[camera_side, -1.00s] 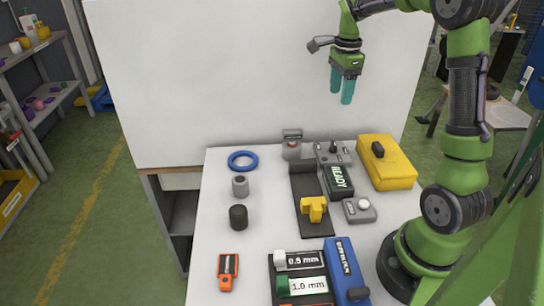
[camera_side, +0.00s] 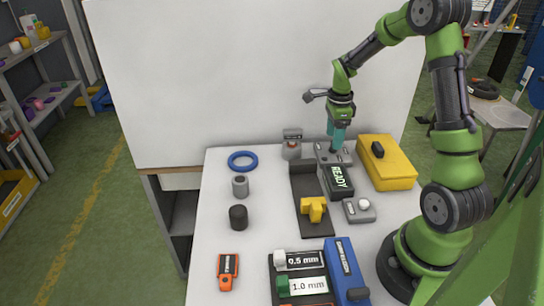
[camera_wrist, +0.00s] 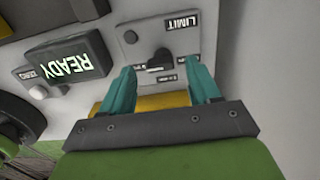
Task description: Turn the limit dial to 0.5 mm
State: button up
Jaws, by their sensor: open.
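The limit dial is a dark knob (camera_wrist: 160,60) on a grey panel lettered LIMIT (camera_wrist: 188,28), upside down in the wrist view. My gripper (camera_wrist: 162,74) is open, its two teal fingers pointing at the panel on either side of the knob; I cannot tell whether they touch it. Small scale labels beside the knob are partly covered by the fingers and too small to read. In the side view my gripper (camera_side: 335,148) is low over the dial panel (camera_side: 322,157) at the back of the table, and it hides most of the knob.
A READY display (camera_side: 338,181) stands just in front of the panel, and a yellow case (camera_side: 390,168) is close on its right. A grey box with a white button (camera_side: 359,211), a black rail (camera_side: 302,185) with a yellow block (camera_side: 314,208), and 0.5 mm and 1.0 mm plates (camera_side: 303,260) are nearer.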

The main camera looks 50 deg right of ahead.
jog(key=shift+f, duration=1.05)
jog(key=c, duration=1)
jog(key=shift+c, duration=0.2)
